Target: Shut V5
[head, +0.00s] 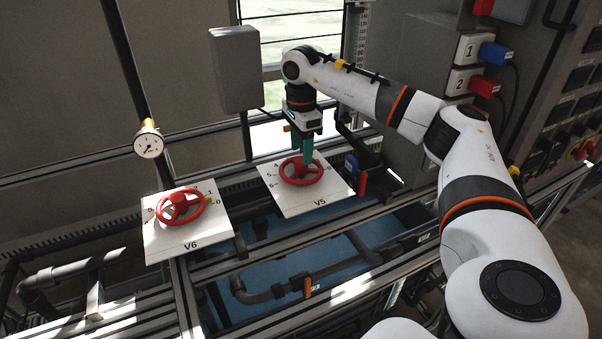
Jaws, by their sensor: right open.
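The V5 valve has a red handwheel (290,178) on a white plate (313,205) marked V5, with a number scale around the wheel. My right gripper (302,158) points down over this wheel, its green fingers at the wheel's far side. The fingers are open. I cannot tell whether they touch the rim. They hide part of the wheel and of the scale, and I cannot read the wheel's setting. My left gripper is not in the head view.
A second red handwheel (165,215) sits on a white plate (165,245) marked V6, to the left. A round gauge (149,143) stands behind it. A grey box (237,70) hangs behind V5. Blue and red plugs sit in a panel at the right. Dark pipes run below the plates.

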